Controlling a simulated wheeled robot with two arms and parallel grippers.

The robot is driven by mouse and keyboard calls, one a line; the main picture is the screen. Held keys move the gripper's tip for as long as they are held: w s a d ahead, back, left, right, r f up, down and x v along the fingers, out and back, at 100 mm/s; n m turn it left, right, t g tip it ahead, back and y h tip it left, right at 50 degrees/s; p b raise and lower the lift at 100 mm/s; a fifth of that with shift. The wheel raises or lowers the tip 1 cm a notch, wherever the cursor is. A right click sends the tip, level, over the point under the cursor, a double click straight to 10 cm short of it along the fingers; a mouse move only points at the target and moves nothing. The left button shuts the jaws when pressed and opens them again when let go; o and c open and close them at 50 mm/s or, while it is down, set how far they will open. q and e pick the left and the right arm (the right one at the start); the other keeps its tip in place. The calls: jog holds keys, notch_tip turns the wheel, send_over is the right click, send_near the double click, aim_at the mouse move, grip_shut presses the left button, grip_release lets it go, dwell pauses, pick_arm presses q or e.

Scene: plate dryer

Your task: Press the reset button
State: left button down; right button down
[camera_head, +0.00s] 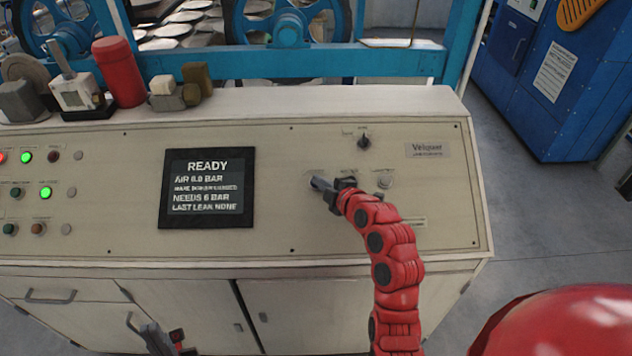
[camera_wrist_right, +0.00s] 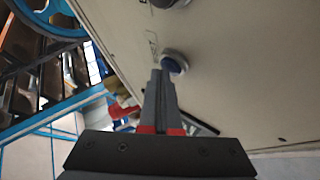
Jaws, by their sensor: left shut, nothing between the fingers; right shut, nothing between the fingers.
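My right gripper (camera_head: 320,184) is shut and empty at the sloped face of the cream control panel (camera_head: 280,235), right of the screen. In the right wrist view its closed fingertips (camera_wrist_right: 160,73) are at a round button with a blue centre and metal ring (camera_wrist_right: 175,62). I cannot tell whether they touch it. In the head view the fingers mostly hide that button, and its label is too small to read. A pale button (camera_head: 385,182) sits right of the gripper. My left gripper (camera_head: 152,338) is shut and empty, low in front of the cabinet doors.
A black screen (camera_head: 206,188) reads READY, AIR 6.0 BAR, LAST LEAK NONE. A dark knob (camera_head: 364,142) sits above the buttons. Green lamps (camera_head: 46,193) glow at left. A red cylinder (camera_head: 119,72) and small items stand on the panel's top ledge. A blue cabinet (camera_head: 560,85) stands right.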

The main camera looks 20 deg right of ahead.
jog(key=shift+s+a+r, duration=0.1)
jog(key=shift+s+r, duration=0.25)
jog(key=shift+r, duration=0.35)
jog(key=shift+s+a+r, duration=0.1)
jog(key=shift+s+r, duration=0.3)
jog(key=shift+r, duration=0.3)
jog(key=shift+s+a+r, duration=0.15)
jog(key=shift+s+r, duration=0.3)
jog(key=shift+r, duration=0.25)
jog(key=shift+s+a+r, duration=0.1)
jog(key=shift+s+r, duration=0.3)
jog(key=shift+r, duration=0.3)
